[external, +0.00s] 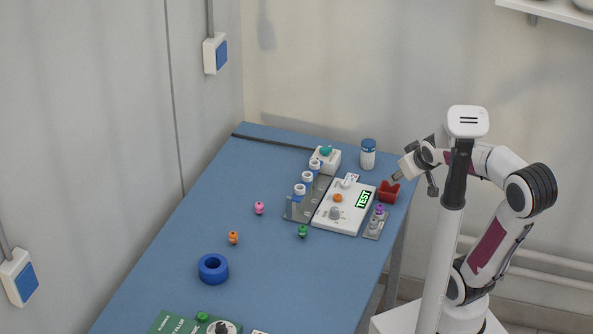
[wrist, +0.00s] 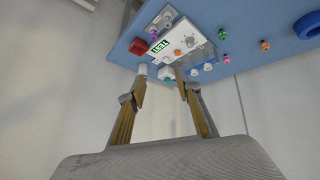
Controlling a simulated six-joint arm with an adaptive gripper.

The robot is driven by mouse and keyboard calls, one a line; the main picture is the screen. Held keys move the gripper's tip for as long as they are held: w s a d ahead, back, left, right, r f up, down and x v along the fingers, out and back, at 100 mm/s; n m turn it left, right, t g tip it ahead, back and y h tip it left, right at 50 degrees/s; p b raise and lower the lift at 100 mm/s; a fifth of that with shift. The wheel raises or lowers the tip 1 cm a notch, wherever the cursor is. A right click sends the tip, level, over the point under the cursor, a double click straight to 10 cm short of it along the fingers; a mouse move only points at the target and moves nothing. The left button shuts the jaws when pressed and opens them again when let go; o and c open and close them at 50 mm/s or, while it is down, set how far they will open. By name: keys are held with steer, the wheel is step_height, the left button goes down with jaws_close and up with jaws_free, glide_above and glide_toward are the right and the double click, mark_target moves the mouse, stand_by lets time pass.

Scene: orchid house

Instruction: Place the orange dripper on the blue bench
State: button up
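A small orange dripper (external: 233,237) stands on the blue bench (external: 190,215), between a pink one (external: 259,208) and a blue ring (external: 213,268). In the wrist view it is a small orange shape (wrist: 265,46) at upper right. A second orange piece (external: 338,198) sits on the white test device (external: 328,218); whether it is a dripper or a knob I cannot tell. My gripper (external: 413,182) is at the bench's right edge, beyond the red block, far from both orange pieces. In the wrist view my gripper (wrist: 160,77) has its fingers apart with nothing held between them.
A red block (external: 389,192), a grey rack with purple-topped piece (external: 379,211), a white-and-blue jar (external: 368,154) and a rack of vials (external: 300,191) crowd the far right. A green piece (external: 302,231) stands before the device. The bench's left middle is clear.

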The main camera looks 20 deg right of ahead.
steer(key=s+m+g, duration=0.1)
steer(key=s+g, duration=0.1)
steer(key=s, duration=1.1)
steer(key=shift+s+a+f+m+y, duration=0.3)
steer(key=shift+s+f+y, duration=0.05)
steer(key=shift+s+y, duration=0.05)
